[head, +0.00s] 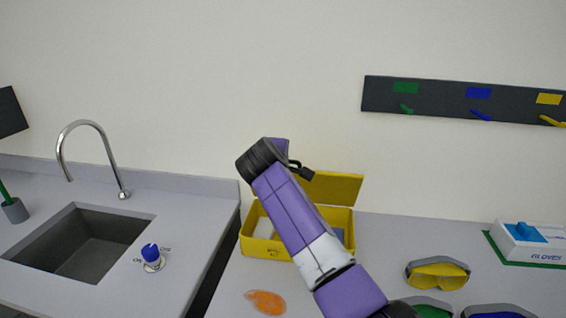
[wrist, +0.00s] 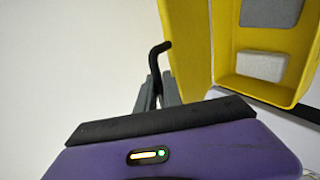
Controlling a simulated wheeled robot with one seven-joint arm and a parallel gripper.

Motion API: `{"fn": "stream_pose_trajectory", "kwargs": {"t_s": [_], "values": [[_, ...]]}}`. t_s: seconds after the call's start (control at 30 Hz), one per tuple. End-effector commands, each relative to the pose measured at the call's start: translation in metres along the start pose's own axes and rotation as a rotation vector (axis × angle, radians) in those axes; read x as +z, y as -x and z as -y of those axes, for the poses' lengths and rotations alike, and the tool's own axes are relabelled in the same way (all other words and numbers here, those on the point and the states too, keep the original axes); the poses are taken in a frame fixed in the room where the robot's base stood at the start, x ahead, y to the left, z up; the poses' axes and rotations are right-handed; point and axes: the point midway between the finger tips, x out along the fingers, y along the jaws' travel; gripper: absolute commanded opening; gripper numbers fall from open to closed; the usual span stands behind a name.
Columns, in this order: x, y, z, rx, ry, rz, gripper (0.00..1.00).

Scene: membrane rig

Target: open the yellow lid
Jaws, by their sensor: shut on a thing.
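The yellow box (head: 268,246) stands on the counter against the back wall. Its yellow lid (head: 340,188) is raised, standing roughly upright at the back of the box. In the wrist view the lid (wrist: 188,45) is at the centre and the open box (wrist: 293,95) at the right. My gripper (wrist: 158,92) is beside the lid, its grey fingers shut on the lid's black bent handle (wrist: 155,62). My purple arm hides part of the box and lid in the head view. A white block (wrist: 262,66) and a grey piece (wrist: 270,12) show inside the box.
A sink (head: 85,240) with a tap and a blue knob (head: 151,252) is at the left. An orange item (head: 265,301) lies in front of the box. Yellow goggles (head: 438,274) and a glove box (head: 530,242) are to the right. A hook rail (head: 440,98) hangs above.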

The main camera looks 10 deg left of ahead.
Motion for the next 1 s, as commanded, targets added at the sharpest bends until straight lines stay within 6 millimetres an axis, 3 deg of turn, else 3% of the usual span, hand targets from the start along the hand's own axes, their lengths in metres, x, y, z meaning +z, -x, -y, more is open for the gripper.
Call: {"fn": "stream_pose_trajectory", "kwargs": {"t_s": [0.07,0.1,0.2,0.67,1.0], "values": [[0.000,0.000,0.001,-0.001,0.002,0.000,0.00],[0.000,0.000,0.001,-0.001,0.002,0.000,0.15],[0.000,0.000,0.001,-0.001,0.002,0.000,0.32],[0.000,0.001,0.003,-0.003,0.000,0.001,0.32],[-0.001,0.034,0.001,0.003,-0.001,-0.002,0.32]]}}
